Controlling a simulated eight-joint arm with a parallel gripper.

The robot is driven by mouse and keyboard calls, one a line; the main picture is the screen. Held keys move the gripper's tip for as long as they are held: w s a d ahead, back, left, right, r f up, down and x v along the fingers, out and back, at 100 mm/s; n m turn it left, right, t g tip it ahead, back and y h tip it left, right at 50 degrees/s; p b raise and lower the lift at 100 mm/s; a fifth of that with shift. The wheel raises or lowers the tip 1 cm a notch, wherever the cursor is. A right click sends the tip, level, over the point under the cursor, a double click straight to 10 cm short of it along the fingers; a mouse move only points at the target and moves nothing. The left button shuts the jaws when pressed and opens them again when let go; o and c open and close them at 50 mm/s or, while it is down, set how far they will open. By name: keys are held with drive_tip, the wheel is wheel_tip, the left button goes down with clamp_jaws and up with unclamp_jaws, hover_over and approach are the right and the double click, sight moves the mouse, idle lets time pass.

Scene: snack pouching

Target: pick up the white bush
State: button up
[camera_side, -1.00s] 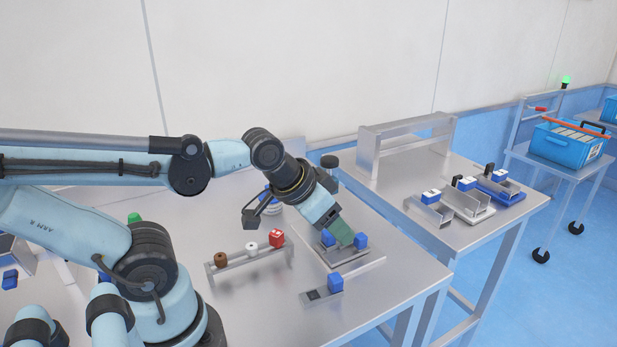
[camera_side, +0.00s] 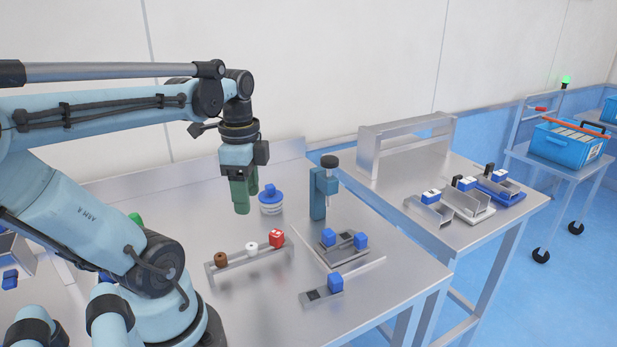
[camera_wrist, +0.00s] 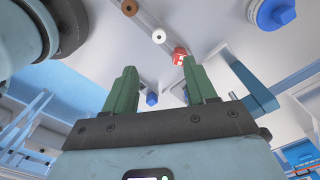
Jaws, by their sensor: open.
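The white bush (camera_side: 252,247) is a small white ring on the long metal rack (camera_side: 235,262), between a brown bush (camera_side: 221,259) on its left and a red block (camera_side: 277,238) on its right. It also shows in the wrist view (camera_wrist: 158,37) as a white ring with a dark centre. My gripper (camera_side: 246,200) has green fingers that point down, apart and empty. It hangs in the air above and behind the rack, not touching the bush. In the wrist view both fingers (camera_wrist: 158,83) stand wide apart.
A blue-capped white round container (camera_side: 270,202) stands just right of my fingers. A blue post press (camera_side: 320,190) stands right of it.

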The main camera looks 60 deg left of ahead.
sight(251, 246)
drive_tip(key=shift+s+a+f, duration=0.1)
drive_tip(key=shift+f, duration=5.9)
clamp_jaws()
